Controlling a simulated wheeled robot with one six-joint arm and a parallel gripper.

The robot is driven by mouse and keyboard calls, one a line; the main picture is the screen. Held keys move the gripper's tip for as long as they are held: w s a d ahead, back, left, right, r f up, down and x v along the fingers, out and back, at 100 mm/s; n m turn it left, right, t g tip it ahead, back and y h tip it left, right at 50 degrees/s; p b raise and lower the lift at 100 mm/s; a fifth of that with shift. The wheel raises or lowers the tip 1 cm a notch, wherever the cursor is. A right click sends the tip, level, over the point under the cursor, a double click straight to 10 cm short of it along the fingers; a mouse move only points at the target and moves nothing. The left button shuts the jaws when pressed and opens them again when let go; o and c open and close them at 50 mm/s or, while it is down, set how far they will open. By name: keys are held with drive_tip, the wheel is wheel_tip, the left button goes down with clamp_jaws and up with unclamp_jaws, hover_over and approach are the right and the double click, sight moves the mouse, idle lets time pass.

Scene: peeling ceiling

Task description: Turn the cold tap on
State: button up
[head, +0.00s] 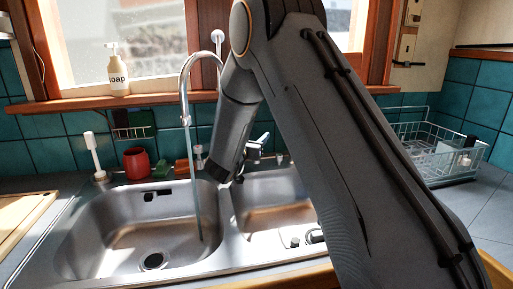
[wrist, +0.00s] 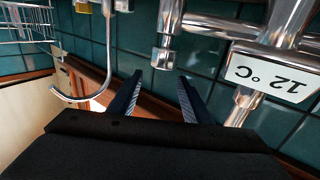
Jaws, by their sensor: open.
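The chrome tap's tall curved spout (head: 186,85) rises behind the left basin. A thin pale streak, which looks like running water, drops from it into that basin. Chrome tap parts (head: 255,147) show beside my forearm. In the wrist view, a chrome tap body (wrist: 250,35) crosses the upper right, with an upside-down "12 °C" label (wrist: 270,78). A small chrome lever end (wrist: 163,57) lies just beyond the gap between my fingertips. My gripper (wrist: 160,76) is open and empty, with no clear contact. My arm hides the fingers in the head view. I cannot tell which handle is cold.
A double steel sink (head: 110,240) fills the counter. A red cup (head: 136,163), a white brush (head: 95,155) and a soap bottle (head: 118,72) on the sill stand left. A wire dish rack (head: 440,150) stands right. Teal tiled wall (wrist: 215,60) lies close behind the tap.

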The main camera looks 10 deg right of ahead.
wheel_tip(320, 180, up, 6)
drive_tip(key=shift+f+b, duration=0.1)
drive_tip(key=shift+b, duration=0.35)
drive_tip(key=shift+d, duration=0.1)
drive_tip(key=shift+s+d+f+n+p, duration=0.2)
drive_tip(key=shift+n+p, duration=0.1)
drive_tip(key=shift+p, duration=0.1)
drive_tip(key=s+a+f+n+t+y+p, duration=0.1)
drive_tip(key=s+f+n+t+y+p, duration=0.2)
drive_tip(key=s+f+n+y+p, duration=0.4)
drive_tip(key=shift+m+y, duration=0.8)
drive_tip(key=shift+y, duration=0.1)
drive_tip(key=shift+w+d+f+p, duration=0.1)
drive_tip(key=shift+w+f+p, duration=0.2)
drive_tip(key=shift+w, duration=0.9)
drive_tip(key=shift+w+f+p, duration=0.25)
drive_tip(key=shift+w+p, duration=0.05)
drive_tip(key=shift+w, duration=0.9)
drive_tip(key=shift+w+d+f+p, duration=0.1)
drive_tip(key=shift+w+f+p, duration=0.2)
drive_tip(key=shift+w, duration=0.9)
